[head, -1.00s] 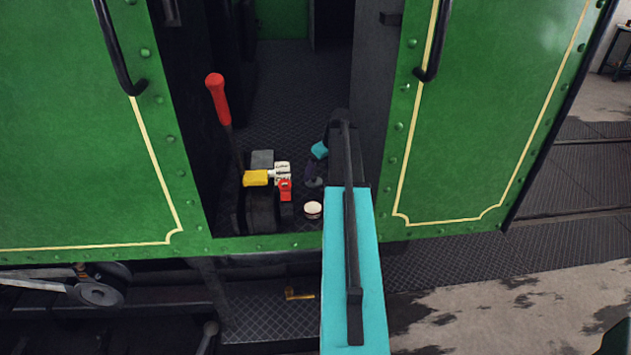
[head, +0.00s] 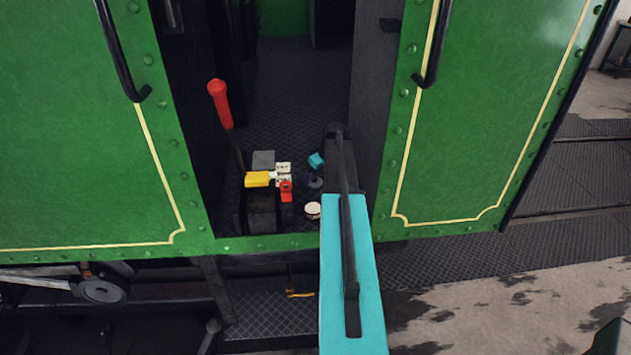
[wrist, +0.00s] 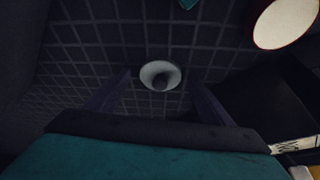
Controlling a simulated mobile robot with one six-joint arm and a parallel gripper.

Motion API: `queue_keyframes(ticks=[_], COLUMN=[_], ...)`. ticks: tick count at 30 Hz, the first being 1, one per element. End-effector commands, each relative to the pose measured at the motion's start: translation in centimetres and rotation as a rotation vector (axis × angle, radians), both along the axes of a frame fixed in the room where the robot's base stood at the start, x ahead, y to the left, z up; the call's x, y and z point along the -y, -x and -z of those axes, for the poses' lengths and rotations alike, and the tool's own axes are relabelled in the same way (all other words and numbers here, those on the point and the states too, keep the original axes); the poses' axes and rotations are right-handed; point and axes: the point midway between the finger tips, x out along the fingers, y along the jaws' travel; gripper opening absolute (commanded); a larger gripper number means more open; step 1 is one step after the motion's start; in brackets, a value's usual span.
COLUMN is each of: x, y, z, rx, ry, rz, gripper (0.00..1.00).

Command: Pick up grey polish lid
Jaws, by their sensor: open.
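My gripper (wrist: 161,86) is open, with one dark finger on each side of the lid and gaps between. I cannot tell the exact height of the fingertips above the floor.
A cream-topped round tin (head: 312,210) stands near the cab's front edge; it also shows in the wrist view (wrist: 285,22). Green cab walls flank the doorway.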

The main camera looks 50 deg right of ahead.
Motion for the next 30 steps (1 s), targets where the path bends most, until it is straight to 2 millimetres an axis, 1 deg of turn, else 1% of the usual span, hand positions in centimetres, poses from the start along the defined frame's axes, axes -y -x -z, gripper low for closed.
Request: queue_keyframes(ticks=[8,9,11,12,16,20,30], x=[0.04,0.04,0.05,0.05,0.06,0.07,0.09], y=[0.04,0.04,0.05,0.05,0.06,0.07,0.08], z=[-0.03,-0.03,-0.03,-0.03,-0.03,-0.04,-0.05], rx=[0.0,0.0,0.0,0.0,0.0,0.0,0.0], ry=[0.0,0.0,0.0,0.0,0.0,0.0,0.0], rz=[0.001,0.001,0.001,0.001,0.001,0.001,0.001], gripper=[0.76,0.72,0.62,0.55,0.33,0.32,0.31])
